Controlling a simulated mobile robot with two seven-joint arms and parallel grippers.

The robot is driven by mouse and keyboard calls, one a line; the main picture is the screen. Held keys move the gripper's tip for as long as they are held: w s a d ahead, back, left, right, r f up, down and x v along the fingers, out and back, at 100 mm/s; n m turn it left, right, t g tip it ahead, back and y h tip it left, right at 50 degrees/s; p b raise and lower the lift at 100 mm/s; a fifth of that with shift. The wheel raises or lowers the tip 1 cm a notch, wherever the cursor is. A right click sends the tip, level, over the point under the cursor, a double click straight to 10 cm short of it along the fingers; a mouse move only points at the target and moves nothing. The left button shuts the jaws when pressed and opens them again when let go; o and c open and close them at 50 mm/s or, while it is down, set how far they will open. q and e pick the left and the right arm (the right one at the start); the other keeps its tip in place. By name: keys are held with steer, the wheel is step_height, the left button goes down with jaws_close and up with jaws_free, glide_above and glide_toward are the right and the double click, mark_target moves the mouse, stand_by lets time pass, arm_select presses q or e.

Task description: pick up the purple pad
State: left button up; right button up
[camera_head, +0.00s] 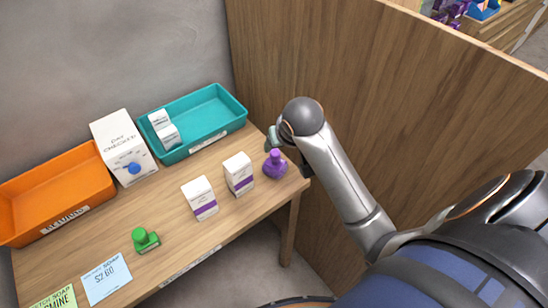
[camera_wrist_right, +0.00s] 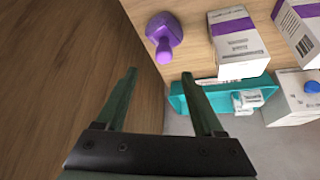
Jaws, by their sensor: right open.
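The purple pad (camera_head: 274,165), a purple piece with a rounded knob, is on the wooden counter (camera_head: 230,215) near its right end. In the right wrist view the purple pad (camera_wrist_right: 164,36) lies beyond the fingertips, apart from them. My right gripper (camera_wrist_right: 158,74) is open, with nothing between its fingers. In the head view my right gripper (camera_head: 273,136) is by the counter's back right corner, behind the pad, and partly hidden by my wrist. My left gripper is not in view.
Two white boxes with purple bands (camera_head: 238,174) (camera_head: 200,198) stand left of the pad. A teal tray (camera_head: 234,107) with small boxes is behind. A green pad (camera_head: 145,240) is farther left, near an orange tray (camera_head: 95,172). A wooden partition (camera_head: 340,70) rises at right.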

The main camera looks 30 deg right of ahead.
mark_target(275, 153)
steer(key=x, duration=0.8)
steer(key=shift+a+f, duration=0.25)
steer(key=shift+f, duration=0.05)
jaws_close()
stand_by(0.6)
